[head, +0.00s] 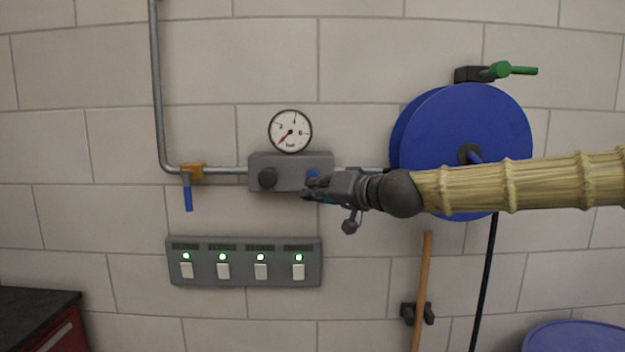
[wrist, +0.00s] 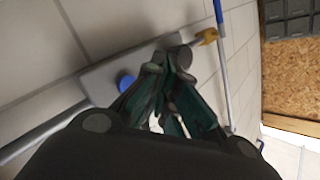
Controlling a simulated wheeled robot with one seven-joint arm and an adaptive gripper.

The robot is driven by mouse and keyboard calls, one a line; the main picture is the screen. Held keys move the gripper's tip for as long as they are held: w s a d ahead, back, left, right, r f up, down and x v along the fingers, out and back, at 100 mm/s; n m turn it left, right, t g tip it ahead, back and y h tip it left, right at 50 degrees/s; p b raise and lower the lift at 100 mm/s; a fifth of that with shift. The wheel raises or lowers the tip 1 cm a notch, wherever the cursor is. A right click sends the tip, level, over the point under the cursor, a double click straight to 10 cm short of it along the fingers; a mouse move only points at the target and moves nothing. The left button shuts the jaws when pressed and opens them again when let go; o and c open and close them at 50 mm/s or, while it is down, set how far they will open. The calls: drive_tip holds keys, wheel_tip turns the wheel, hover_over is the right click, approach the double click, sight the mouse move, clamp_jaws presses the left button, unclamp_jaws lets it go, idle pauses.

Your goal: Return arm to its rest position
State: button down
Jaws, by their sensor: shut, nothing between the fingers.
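My gripper (head: 308,190) is in front of the right part of the grey regulator block (head: 290,158) on the wall in the head view. My arm comes in from the right edge, roughly level, and crosses in front of the blue hose reel (head: 460,125). The gripper's fingers also show in the wrist view (wrist: 168,70), closed together and empty. A dark knob (head: 267,178) is left of the gripper, and a blue knob (head: 312,175) is partly hidden behind it. I cannot tell whether the fingers touch the block.
A pressure gauge (head: 290,131) sits on the block. A valve with a blue lever (head: 188,192) hangs left. A switch panel (head: 244,262) with several green lights is below. A wooden handle (head: 422,290), a blue drum (head: 575,338) and a dark-topped cabinet (head: 35,315) stand lower.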

drive_tip(key=shift+s, duration=0.7)
wheel_tip(320, 180, down, 23)
drive_tip(key=s+a+m+g+h, duration=0.1)
drive_tip(key=s+a+g+h, duration=0.1)
drive_tip(key=g+h, duration=0.1)
drive_tip(key=s+d+f+g+h, duration=0.1)
drive_tip(key=s+f, duration=0.3)
drive_tip(key=f, duration=0.5)
drive_tip(key=s+d+f+g+h, duration=0.1)
drive_tip(key=s+f, duration=0.2)
drive_tip(key=f, duration=0.6)
drive_tip(key=s+d+f+g+h, duration=0.15)
drive_tip(key=s+f, duration=0.25)
drive_tip(key=f, duration=0.5)
drive_tip(key=s+d+f+m, duration=0.1)
drive_tip(key=s+d+f, duration=0.3)
drive_tip(key=s+f, duration=0.55)
drive_tip(key=s+d+f+g+h, duration=0.1)
drive_tip(key=s+d+f, duration=0.3)
drive_tip(key=s, duration=0.5)
drive_tip(key=s+d+f+g+h, duration=0.2)
drive_tip(key=s+d+f, duration=0.3)
drive_tip(key=s+d, duration=0.2)
drive_tip(key=s+d+f+g+h, duration=0.2)
drive_tip(key=s+d+f, duration=0.3)
drive_tip(key=s, duration=0.6)
drive_tip(key=shift+d, duration=0.45)
